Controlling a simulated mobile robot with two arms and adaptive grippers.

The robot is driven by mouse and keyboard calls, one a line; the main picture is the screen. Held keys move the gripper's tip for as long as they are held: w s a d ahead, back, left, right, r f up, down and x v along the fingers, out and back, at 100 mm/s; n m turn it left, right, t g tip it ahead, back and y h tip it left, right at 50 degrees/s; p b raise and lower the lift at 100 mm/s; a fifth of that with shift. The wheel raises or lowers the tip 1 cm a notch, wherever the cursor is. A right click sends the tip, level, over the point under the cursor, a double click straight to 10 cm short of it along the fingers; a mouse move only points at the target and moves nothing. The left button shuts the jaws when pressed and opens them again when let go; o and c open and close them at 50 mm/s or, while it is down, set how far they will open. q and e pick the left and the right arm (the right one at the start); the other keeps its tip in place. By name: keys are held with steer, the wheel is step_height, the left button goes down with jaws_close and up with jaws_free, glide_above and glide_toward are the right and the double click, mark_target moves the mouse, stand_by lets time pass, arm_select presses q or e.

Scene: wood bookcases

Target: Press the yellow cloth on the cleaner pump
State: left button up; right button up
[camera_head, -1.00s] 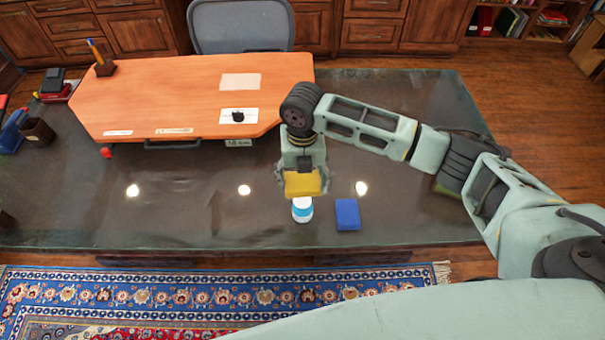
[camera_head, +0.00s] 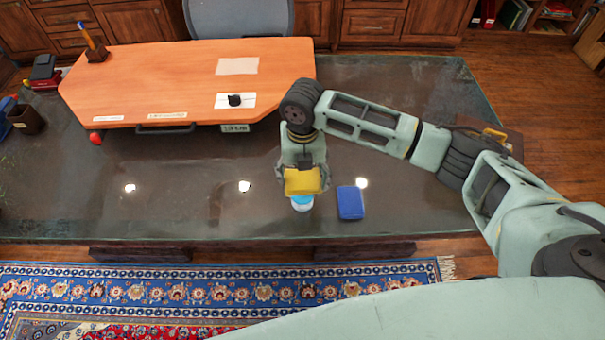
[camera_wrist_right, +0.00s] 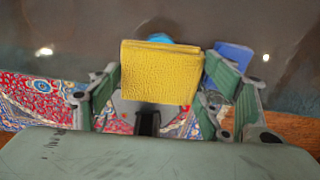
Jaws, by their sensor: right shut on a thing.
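The yellow cloth (camera_head: 301,182) is a thick folded pad held by my right gripper (camera_head: 303,176). In the right wrist view the cloth (camera_wrist_right: 160,72) sits between the two fingers of the right gripper (camera_wrist_right: 160,88). The cleaner pump (camera_head: 302,203), white and blue, stands on the dark desk right below the cloth, which hides its top. In the wrist view only a bit of its blue part (camera_wrist_right: 159,38) shows behind the cloth. I cannot tell whether cloth and pump touch. My left gripper is not in view.
A blue cloth or sponge (camera_head: 350,202) lies on the dark glossy desk (camera_head: 200,215) just right of the pump. An orange board (camera_head: 170,85) with papers covers the back left. A pen holder (camera_head: 97,52) stands on it. The desk left of the pump is clear.

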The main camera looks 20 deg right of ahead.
mark_target(303, 178)
steer(key=shift+f+b, duration=0.4)
steer(key=shift+f, duration=0.55)
stand_by(1.2)
stand_by(0.5)
step_height(303, 178, up, 7)
steer(key=p, duration=0.7)
steer(key=shift+r, duration=0.1)
stand_by(0.3)
stand_by(0.4)
